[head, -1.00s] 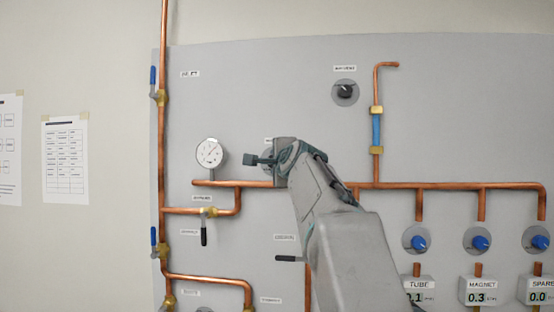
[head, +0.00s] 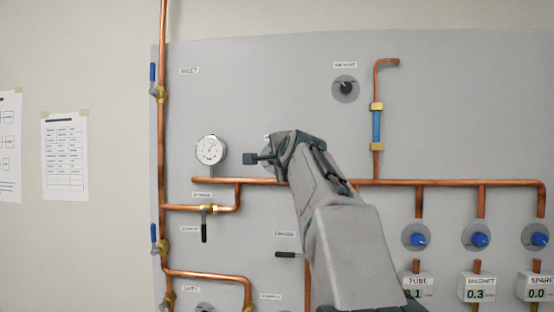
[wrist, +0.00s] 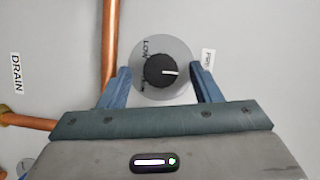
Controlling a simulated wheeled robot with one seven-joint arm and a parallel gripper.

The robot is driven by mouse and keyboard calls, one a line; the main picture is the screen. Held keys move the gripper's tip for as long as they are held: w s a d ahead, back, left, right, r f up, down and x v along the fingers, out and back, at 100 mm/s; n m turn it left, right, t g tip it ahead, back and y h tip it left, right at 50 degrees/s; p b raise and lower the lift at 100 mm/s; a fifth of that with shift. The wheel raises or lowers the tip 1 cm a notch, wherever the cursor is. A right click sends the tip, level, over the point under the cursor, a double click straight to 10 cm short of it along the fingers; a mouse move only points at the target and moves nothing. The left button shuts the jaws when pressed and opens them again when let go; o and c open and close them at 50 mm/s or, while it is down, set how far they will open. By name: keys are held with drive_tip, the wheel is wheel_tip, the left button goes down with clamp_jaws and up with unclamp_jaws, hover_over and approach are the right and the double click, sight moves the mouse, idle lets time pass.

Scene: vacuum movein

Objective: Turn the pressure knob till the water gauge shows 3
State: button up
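The round white gauge (head: 211,150) is on the grey panel in the head view. Its needle points to the upper right; its numbers are too small to read. The black pressure knob (wrist: 164,72) with a white pointer line sits on a round grey plate in the wrist view. The line points right; "LOW" is printed on the plate. In the head view the knob is hidden behind my gripper (head: 264,158). My gripper is open, with one blue finger on each side of the knob. A gap shows between each finger and the knob.
A copper pipe (head: 330,182) runs across the panel just below my gripper; a pipe (wrist: 109,50) also stands left of the knob in the wrist view. Several blue knobs (head: 419,238) sit at the right. A black-handled valve (head: 204,232) hangs below the gauge.

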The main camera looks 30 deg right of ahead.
drive_tip(key=f+b+v, duration=0.1)
drive_tip(key=b+v, duration=0.4)
drive_tip(key=v, duration=0.8)
drive_tip(key=shift+s+r, duration=0.45)
drive_tip(key=shift+r, duration=0.05)
drive_tip(key=s+a+f+n+g+y, duration=0.25)
drive_tip(key=a+f+n, duration=0.2)
drive_tip(key=f, duration=0.85)
drive_tip(key=s+a+f+n+g+y, duration=0.1)
drive_tip(key=a+f+n+g, duration=0.35)
drive_tip(key=f, duration=0.85)
drive_tip(key=s+a+f+n+g, duration=0.2)
drive_tip(key=s+f, duration=0.3)
drive_tip(key=f, duration=0.4)
drive_tip(key=s+a+f+n+g+b, duration=0.1)
drive_tip(key=s+f+n, duration=0.3)
drive_tip(key=f, duration=0.5)
drive_tip(key=s+a+f+n+g, duration=0.3)
drive_tip(key=s+a+f, duration=0.1)
drive_tip(key=s+f, duration=0.3)
drive_tip(key=shift+s+f, duration=0.3)
drive_tip(key=shift+f, duration=0.6)
